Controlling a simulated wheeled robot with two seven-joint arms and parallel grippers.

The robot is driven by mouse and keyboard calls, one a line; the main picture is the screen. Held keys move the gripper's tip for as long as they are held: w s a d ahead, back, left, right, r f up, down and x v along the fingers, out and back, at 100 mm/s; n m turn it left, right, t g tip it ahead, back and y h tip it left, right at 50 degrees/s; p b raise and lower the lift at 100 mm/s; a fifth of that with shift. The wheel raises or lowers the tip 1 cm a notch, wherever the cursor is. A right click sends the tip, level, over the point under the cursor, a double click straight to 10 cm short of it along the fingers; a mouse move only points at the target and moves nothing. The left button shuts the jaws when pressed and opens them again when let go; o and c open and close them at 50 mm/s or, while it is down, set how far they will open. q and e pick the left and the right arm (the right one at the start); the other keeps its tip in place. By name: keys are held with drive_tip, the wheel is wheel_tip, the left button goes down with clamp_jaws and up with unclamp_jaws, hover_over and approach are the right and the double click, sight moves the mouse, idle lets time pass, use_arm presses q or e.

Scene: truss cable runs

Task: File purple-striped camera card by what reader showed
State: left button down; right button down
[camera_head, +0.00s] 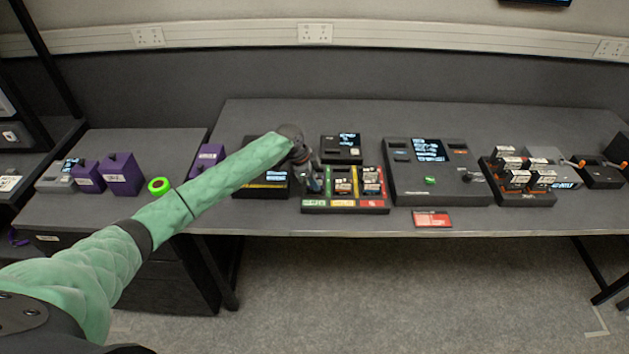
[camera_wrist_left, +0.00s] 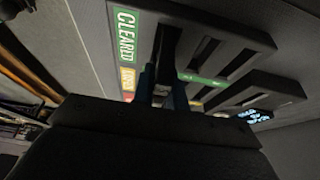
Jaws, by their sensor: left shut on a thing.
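My left gripper (camera_head: 314,184) reaches down at the left, green-labelled end of a black sorting tray (camera_head: 346,210). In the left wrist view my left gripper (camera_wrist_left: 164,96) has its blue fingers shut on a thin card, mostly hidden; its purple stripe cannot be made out. The fingers are at a slot beside the green CLEARED label (camera_wrist_left: 126,36); how deep the card sits I cannot tell. Other cards stand in the tray's yellow and red sections. The reader (camera_head: 397,175), right of the tray, has a lit screen with unreadable text and a green light. My right gripper is not in view.
A red-and-white card (camera_head: 433,219) lies at the table's front edge. A black rack (camera_head: 530,199) of several cards stands on the right. A small device with a screen (camera_head: 341,149) is behind the tray. Purple boxes (camera_head: 122,176) and a green ring (camera_head: 159,186) are on the left.

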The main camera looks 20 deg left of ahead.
use_arm(q)
drive_tip(key=shift+f, duration=0.55)
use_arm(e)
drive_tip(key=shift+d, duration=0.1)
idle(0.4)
